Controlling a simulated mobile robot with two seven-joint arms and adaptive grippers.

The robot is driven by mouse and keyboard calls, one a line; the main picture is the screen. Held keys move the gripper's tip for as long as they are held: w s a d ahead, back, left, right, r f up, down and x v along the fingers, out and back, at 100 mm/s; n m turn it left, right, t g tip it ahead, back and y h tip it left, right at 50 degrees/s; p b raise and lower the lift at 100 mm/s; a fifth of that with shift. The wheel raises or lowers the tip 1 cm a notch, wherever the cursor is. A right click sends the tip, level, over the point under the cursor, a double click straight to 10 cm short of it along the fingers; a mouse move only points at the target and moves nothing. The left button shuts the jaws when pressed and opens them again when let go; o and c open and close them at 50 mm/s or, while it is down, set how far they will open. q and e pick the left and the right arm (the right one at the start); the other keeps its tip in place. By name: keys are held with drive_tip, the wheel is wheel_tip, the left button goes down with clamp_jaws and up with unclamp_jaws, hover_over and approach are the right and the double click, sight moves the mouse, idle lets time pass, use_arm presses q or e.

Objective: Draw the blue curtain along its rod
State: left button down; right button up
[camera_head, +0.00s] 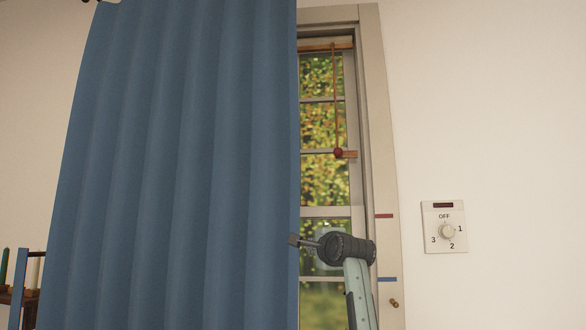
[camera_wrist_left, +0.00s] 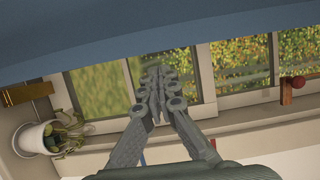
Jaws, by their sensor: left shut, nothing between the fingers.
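The blue curtain (camera_head: 185,160) hangs in folds and covers the left and middle of the window in the head view. Its right edge runs down near the picture's middle. Only a dark bit of the rod's left end (camera_head: 90,1) shows at the top. My left gripper (camera_head: 297,241) is shut and empty, its tips pointing left at the curtain's right edge; I cannot tell whether they touch. In the left wrist view the shut fingers (camera_wrist_left: 156,88) show in front of the window, with the curtain (camera_wrist_left: 120,35) across the top. My right gripper is out of view.
The uncovered window (camera_head: 325,185) has a red ball (camera_head: 338,153) on a rod beside a wooden piece. Red (camera_head: 384,216) and blue (camera_head: 388,280) marks are on its frame. A dial (camera_head: 447,231) is on the right wall. A potted plant (camera_wrist_left: 32,138) shows in the wrist view.

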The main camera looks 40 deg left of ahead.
sight(190, 244)
use_arm(q)
drive_tip(key=s+a+b, duration=0.1)
drive_tip(key=s+a, duration=0.1)
drive_tip(key=a, duration=0.2)
drive_tip(key=s+a+b, duration=0.1)
drive_tip(key=s+a, duration=0.2)
drive_tip(key=a, duration=0.2)
drive_tip(key=s+a+b, duration=0.2)
drive_tip(key=s+a, duration=0.1)
drive_tip(key=a, duration=0.1)
drive_tip(key=shift+s+a, duration=0.2)
drive_tip(key=shift+a, duration=0.15)
drive_tip(key=s+a+b, duration=0.1)
drive_tip(key=s+a, duration=0.1)
drive_tip(key=a, duration=0.2)
drive_tip(key=s+a+b, duration=0.2)
drive_tip(key=s+a, duration=0.1)
drive_tip(key=a, duration=0.2)
drive_tip(key=s+a+b, duration=0.1)
drive_tip(key=s+a, duration=0.2)
drive_tip(key=a, duration=0.1)
drive_tip(key=shift+s+a, duration=0.15)
drive_tip(key=shift+a, duration=0.2)
